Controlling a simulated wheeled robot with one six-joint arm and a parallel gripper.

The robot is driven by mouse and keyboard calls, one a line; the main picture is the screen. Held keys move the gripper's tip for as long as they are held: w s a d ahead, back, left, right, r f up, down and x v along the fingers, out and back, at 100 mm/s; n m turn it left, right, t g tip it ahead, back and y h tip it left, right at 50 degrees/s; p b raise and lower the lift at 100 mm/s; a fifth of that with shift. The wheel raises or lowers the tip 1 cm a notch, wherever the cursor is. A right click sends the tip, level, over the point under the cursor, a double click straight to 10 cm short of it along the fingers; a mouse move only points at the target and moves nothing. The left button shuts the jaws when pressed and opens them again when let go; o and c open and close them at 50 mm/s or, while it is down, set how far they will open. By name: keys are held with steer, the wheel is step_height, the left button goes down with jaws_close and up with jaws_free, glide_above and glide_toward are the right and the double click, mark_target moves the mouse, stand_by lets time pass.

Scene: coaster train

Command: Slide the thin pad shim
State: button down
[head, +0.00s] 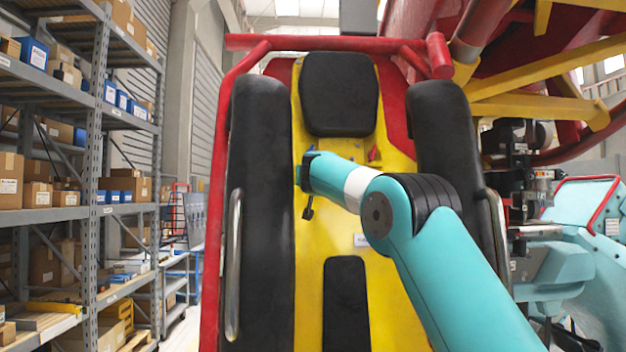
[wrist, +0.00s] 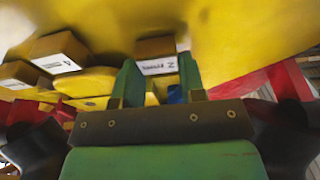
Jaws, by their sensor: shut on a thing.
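My gripper (wrist: 158,76) shows two green fingers in the wrist view, with a brown block (wrist: 154,46) between their tips. The block has a white label (wrist: 156,65) with blurred marking that looks like a figure and "mm". The fingers appear closed on this block. Two more brown labelled blocks, one in the middle left (wrist: 62,46) and one at the far left (wrist: 20,72), lie apart from the fingers. In the head view my gripper end (head: 308,200) is over the yellow panel, with a small dark part below it. I cannot make out a thin shim for certain.
The yellow car panel (head: 320,250) lies between black side pads (head: 262,200) and (head: 445,150), with metal handrails (head: 234,265) beside them. A black headrest (head: 340,95) is above. Shelves (head: 100,120) stand left; teal and black machinery (head: 560,260) stands right.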

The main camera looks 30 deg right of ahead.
steer(key=shift+f, duration=0.65)
steer(key=c, duration=1)
jaws_free()
steer(key=shift+s+a, duration=0.1)
steer(key=shift+o, duration=0.2)
steer(key=shift+s, duration=0.1)
steer(key=b+v, duration=1)
steer(key=v, duration=0.7)
steer(key=shift+b, duration=0.4)
